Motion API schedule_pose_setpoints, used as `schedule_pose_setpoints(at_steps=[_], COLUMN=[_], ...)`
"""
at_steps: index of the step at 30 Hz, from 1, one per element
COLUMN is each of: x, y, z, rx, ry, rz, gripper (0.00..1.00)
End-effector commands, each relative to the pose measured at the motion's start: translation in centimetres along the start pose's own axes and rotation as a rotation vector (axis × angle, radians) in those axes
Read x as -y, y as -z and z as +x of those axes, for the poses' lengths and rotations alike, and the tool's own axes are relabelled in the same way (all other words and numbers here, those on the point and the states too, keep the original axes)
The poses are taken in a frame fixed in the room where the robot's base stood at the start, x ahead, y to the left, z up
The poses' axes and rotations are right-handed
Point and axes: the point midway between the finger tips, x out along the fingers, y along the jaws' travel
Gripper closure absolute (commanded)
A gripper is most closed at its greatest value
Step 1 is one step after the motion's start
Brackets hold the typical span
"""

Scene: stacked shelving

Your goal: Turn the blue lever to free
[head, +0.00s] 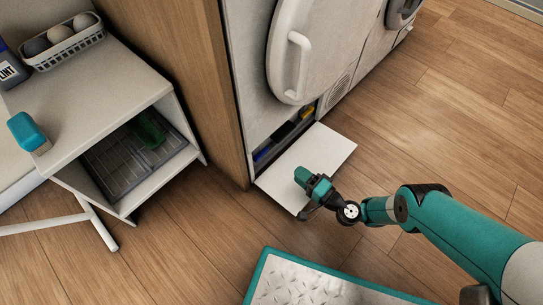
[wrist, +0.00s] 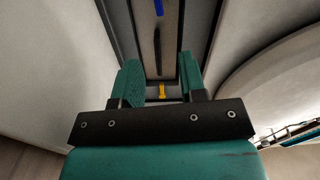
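The blue lever (head: 262,155) sits in a low, narrow compartment at the foot of the white machine, near its left end. It shows in the wrist view as a short blue piece (wrist: 158,8) at the top edge, partly cut off. Its exact setting is too small to read. My gripper (head: 305,184) is over the lowered white flap, in front of the compartment. In the wrist view my gripper (wrist: 159,61) has its two teal fingers apart with nothing held between them. The blue lever lies beyond the fingertips, apart from them.
A yellow part (head: 307,112) and a black bar (wrist: 157,48) share the compartment. The white flap (head: 330,147) lies open below the round door (head: 312,45). A wooden panel (head: 205,75) and a white shelf unit (head: 95,85) stand left. Wood floor is clear at right.

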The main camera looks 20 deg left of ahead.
Motion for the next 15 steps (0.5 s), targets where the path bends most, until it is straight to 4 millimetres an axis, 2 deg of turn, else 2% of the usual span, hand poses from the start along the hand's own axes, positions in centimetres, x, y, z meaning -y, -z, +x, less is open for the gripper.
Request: schedule_pose_setpoints(at_steps=[1,6,15], x=[-0.8,-0.8,-0.8], y=[-0.2,-0.2,-0.4], z=[1.1,3.9,7.4], rx=[0.005,0.004,0.006], ry=[0.002,0.002,0.001], rz=[-0.002,-0.003,-0.003], gripper=[0.62,0.62,0.62])
